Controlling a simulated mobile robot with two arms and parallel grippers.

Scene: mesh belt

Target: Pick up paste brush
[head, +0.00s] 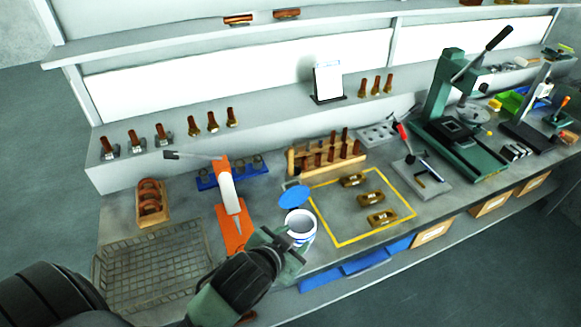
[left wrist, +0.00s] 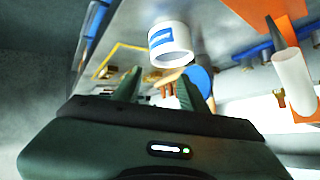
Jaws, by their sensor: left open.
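A white pot (head: 300,226) with a blue label stands on the bench, and a round blue lid (head: 293,197) lies behind it. The pot also shows in the left wrist view (left wrist: 171,44), just beyond my fingers, with the blue lid (left wrist: 199,80) beside it. I cannot make out a paste brush for certain; the pot's inside is hard to read. My left gripper (head: 286,247) is open and empty, at the near left side of the pot; its fingers also show in the left wrist view (left wrist: 167,92). My right gripper is not in view.
A wire basket (head: 150,270) is at the near left. A yellow outline (head: 343,244) with brass parts is on the right. A wooden rack (head: 327,160) stands behind.

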